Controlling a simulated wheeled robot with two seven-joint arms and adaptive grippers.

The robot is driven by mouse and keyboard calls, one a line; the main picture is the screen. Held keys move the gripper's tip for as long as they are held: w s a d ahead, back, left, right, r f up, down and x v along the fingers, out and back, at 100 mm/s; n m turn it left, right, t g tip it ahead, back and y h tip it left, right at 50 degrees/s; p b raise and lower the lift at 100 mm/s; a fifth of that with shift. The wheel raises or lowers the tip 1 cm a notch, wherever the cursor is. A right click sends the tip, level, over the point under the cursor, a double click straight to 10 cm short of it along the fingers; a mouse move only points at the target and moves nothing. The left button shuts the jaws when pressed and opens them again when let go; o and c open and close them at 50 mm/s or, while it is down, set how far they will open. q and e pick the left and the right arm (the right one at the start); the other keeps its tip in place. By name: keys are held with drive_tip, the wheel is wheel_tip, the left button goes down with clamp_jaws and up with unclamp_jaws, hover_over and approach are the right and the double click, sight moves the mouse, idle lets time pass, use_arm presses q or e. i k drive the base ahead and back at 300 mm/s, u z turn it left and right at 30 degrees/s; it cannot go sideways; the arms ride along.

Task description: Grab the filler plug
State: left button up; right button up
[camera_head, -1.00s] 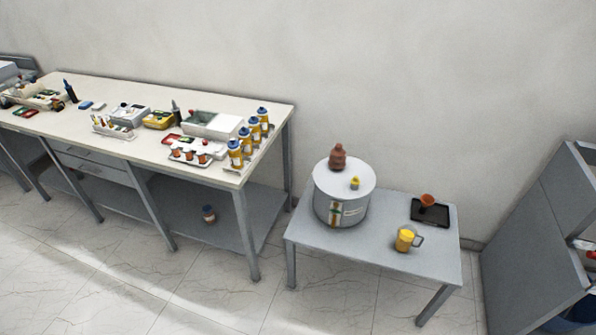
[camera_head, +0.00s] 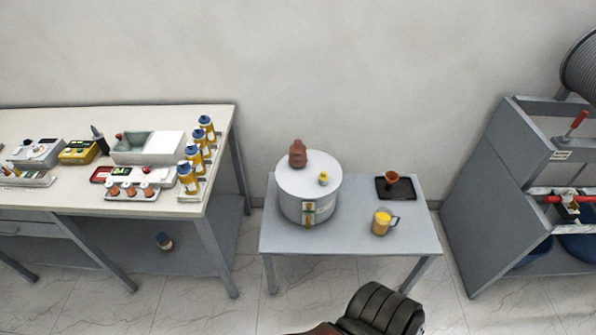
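A white and grey cylindrical transformer tank (camera_head: 323,190) stands on a small grey table (camera_head: 282,243). A brown ribbed bushing (camera_head: 297,155) stands upright on the left back part of its lid. A small yellow plug (camera_head: 323,178), which looks like the filler plug, sits on the lid to the right of the bushing. Neither of my grippers can be made out in the head view.
On the small table are a yellow-filled jug (camera_head: 382,222) and a black tray (camera_head: 406,192) with an orange-brown funnel-like piece (camera_head: 391,177). A long workbench (camera_head: 80,195) with bottles and boxes stands left. A grey cabinet (camera_head: 480,195) stands right, with a gap between.

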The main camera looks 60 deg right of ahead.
sight(323, 176)
drive_tip(key=z, duration=0.15)
drive_tip(key=i, duration=0.75)
drive_tip(key=z, duration=1)
drive_tip(key=i, duration=0.55)
drive_tip(key=z, duration=0.5)
